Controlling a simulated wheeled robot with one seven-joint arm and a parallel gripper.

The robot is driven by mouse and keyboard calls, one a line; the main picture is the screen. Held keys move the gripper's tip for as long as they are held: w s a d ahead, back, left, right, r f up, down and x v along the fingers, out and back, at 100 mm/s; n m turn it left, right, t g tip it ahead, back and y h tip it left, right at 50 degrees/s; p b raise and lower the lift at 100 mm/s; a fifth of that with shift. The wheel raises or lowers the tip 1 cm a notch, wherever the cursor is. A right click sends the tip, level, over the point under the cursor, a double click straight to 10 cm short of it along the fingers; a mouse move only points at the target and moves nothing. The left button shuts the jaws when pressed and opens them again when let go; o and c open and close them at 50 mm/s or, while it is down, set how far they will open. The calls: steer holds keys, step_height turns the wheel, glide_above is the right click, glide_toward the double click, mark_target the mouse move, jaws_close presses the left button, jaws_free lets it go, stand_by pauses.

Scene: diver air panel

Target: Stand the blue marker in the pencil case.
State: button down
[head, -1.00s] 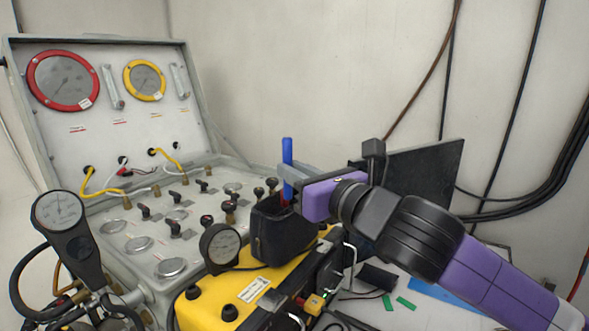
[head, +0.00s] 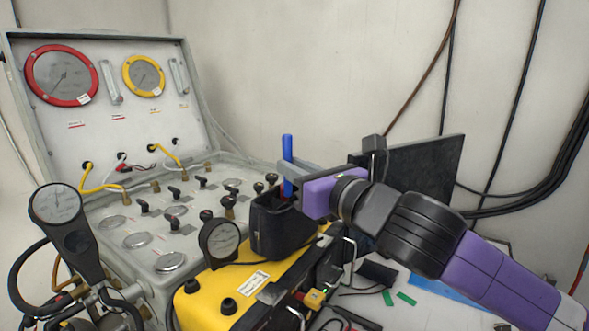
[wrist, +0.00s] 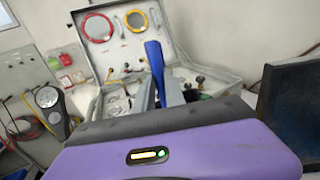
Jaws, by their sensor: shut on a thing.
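The blue marker (head: 287,150) stands upright in the head view, its lower end at the mouth of the black pencil case (head: 278,238). The case sits on top of a yellow box. My gripper (head: 287,170) comes in from the right and is shut on the marker above the case's opening. The marker's bottom is hidden by the case wall, so I cannot tell whether it touches the inside. In the wrist view the marker (wrist: 155,60) shows between the fingers, tilted in the picture; the case is hidden there.
The yellow box (head: 215,292) carries a round gauge (head: 220,240) close left of the case. The open panel case (head: 120,130) with gauges and knobs stands behind on the left. A dark flat screen (head: 420,175) stands behind my arm. Small green pieces (head: 405,298) lie on the table.

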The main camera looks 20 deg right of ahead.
mark_target(290, 144)
steer(key=shift+f+b, duration=2.4)
steer(key=shift+b, duration=0.35)
stand_by(1.2)
stand_by(0.4)
steer(key=c, duration=1.3)
jaws_free()
steer(key=shift+r, duration=0.1)
steer(key=shift+r+p, duration=3)
steer(key=shift+r, duration=1.45)
